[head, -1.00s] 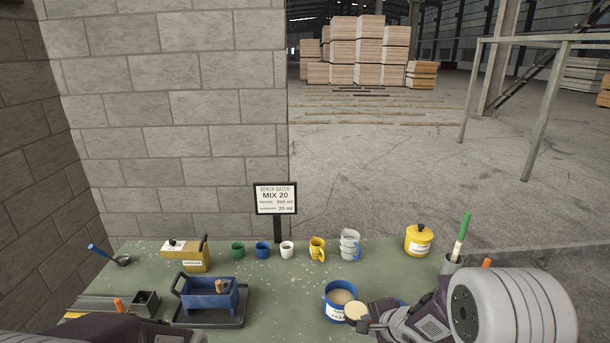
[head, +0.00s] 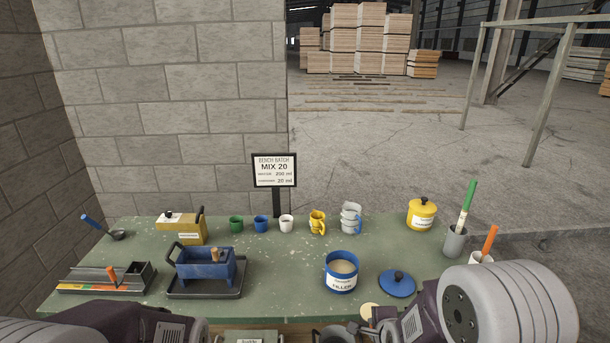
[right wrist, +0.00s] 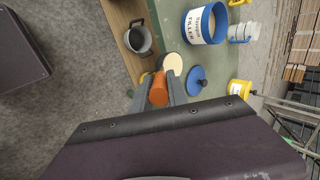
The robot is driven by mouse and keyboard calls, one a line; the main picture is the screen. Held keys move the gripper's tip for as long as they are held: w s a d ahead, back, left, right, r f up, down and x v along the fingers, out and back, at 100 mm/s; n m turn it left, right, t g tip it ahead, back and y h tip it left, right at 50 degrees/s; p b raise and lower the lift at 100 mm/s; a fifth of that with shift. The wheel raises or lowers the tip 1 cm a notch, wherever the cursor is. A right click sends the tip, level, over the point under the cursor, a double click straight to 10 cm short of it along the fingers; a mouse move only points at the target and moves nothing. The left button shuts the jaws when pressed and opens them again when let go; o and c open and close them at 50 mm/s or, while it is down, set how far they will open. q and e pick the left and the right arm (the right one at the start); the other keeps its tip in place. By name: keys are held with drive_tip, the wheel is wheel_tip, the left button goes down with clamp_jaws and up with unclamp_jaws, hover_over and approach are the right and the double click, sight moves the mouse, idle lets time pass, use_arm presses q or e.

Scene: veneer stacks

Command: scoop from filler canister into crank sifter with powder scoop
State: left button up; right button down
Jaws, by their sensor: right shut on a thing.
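The filler canister (head: 341,284) is a blue open tub with a white label and pale powder inside; it also shows in the right wrist view (right wrist: 203,27). My right gripper (right wrist: 159,92) is shut on the orange handle of the powder scoop (right wrist: 158,87). The scoop's round cream top (head: 369,311) looks filled with powder, in front of and right of the canister, apart from it. The crank sifter (head: 207,270) appears to be the blue box with a loop handle and wooden knob, on a dark tray. My left gripper's fingers are cut off at the bottom edge.
The blue lid (head: 397,284) lies right of the canister. A grey handled pot (right wrist: 138,38) stands low at the front. Cups line the back, with a yellow lidded pot (head: 421,215) at right. Green bench space is clear between sifter and canister.

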drive_tip(key=shift+s+d, duration=0.25)
drive_tip(key=shift+d, duration=0.4)
idle(0.3)
